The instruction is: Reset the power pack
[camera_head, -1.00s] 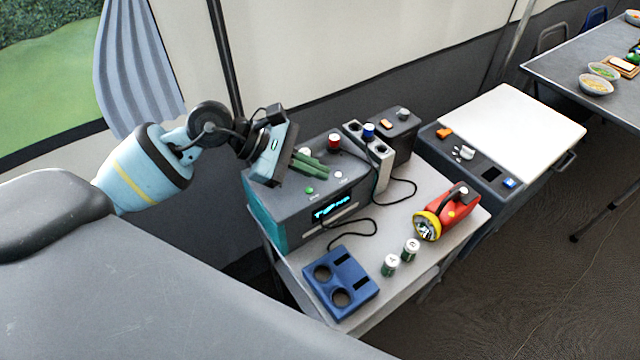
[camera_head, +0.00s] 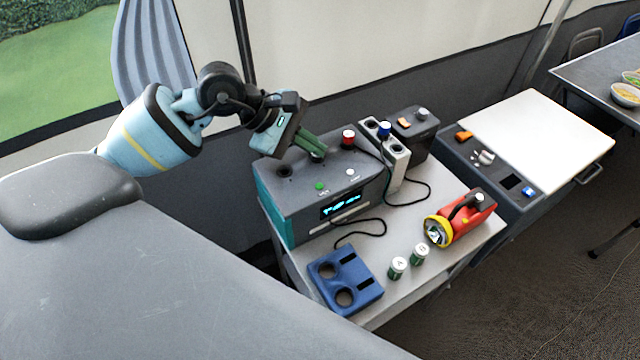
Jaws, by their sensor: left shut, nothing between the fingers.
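The power pack (camera_head: 300,192) is a grey box with teal sides on a small light table. Its front has a lit blue display (camera_head: 340,204). Its top carries a green button (camera_head: 320,186), a white button (camera_head: 350,172), a red knob (camera_head: 348,137) and a dark round hole or recess (camera_head: 284,171). My left gripper (camera_head: 314,149) is shut and empty, its green fingers pointing down to the right over the back of the top. The fingertips are close to a dark round spot; I cannot tell whether they touch it. My right gripper is not in view.
A grey socket strip (camera_head: 396,160) with a blue knob and a dark box (camera_head: 418,132) stand right of the pack. A blue tray (camera_head: 326,291), two small cans (camera_head: 398,268) and a red-yellow torch (camera_head: 470,215) sit in front. Black cables lie between them.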

